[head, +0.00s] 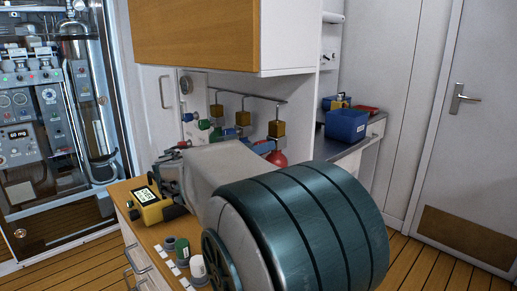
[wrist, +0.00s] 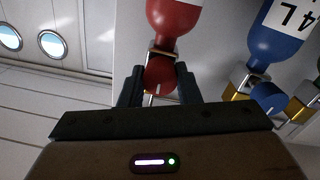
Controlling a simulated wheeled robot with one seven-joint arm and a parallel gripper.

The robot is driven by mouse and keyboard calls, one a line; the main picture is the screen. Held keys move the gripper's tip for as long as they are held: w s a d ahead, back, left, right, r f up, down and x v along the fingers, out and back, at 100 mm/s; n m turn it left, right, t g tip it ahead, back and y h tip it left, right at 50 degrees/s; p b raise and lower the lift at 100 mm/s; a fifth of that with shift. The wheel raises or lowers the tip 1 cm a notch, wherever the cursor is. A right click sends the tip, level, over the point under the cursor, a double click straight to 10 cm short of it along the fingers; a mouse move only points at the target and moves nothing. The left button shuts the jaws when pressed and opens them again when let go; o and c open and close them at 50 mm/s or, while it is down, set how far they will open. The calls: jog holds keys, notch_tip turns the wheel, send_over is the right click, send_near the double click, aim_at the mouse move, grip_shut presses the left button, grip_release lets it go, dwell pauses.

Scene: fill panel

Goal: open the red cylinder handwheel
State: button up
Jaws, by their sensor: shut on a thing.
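In the wrist view the red handwheel (wrist: 160,76) sits between the two dark fingers of my gripper (wrist: 160,70), which is shut on it. A small white mark shows on the wheel. The red cylinder (wrist: 172,18) is beyond it, joined by a brass-coloured and metal valve. In the head view part of the red cylinder (head: 278,158) shows behind my arm. My arm hides the gripper and the red handwheel there.
In the wrist view a blue cylinder (wrist: 278,38) marked 4L and its blue handwheel (wrist: 267,97) are close on the right. In the head view a yellow meter (head: 152,208) stands on the wooden counter, below a wall cabinet (head: 197,35). A blue bin (head: 346,125) stands farther right.

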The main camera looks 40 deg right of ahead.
jog(key=n+b, duration=0.1)
jog(key=n, duration=0.3)
jog(key=shift+f+b, duration=0.1)
jog(key=shift+b, duration=0.2)
jog(key=n, duration=0.5)
jog(key=shift+w, duration=0.1)
jog(key=n+p, duration=0.2)
jog(key=n, duration=0.3)
jog(key=shift+n+t, duration=0.3)
jog(key=shift+n, duration=0.1)
jog(key=n+p, duration=0.3)
jog(key=n, duration=0.1)
jog(key=shift+n, duration=0.4)
jog(key=n+p, duration=0.5)
jog(key=shift+n+t, duration=0.3)
jog(key=shift+t, duration=0.1)
jog(key=n+p, duration=0.4)
jog(key=p, duration=0.1)
jog(key=shift+n+p, duration=0.3)
jog(key=shift+n, duration=0.1)
jog(key=n+p, duration=0.6)
jog(key=p, duration=0.1)
jog(key=shift+s+p, duration=0.2)
jog(key=shift+p, duration=0.2)
jog(key=n+p, duration=0.2)
jog(key=shift+f+p, duration=0.1)
jog(key=shift+p, duration=0.25)
jog(key=shift+f, duration=0.1)
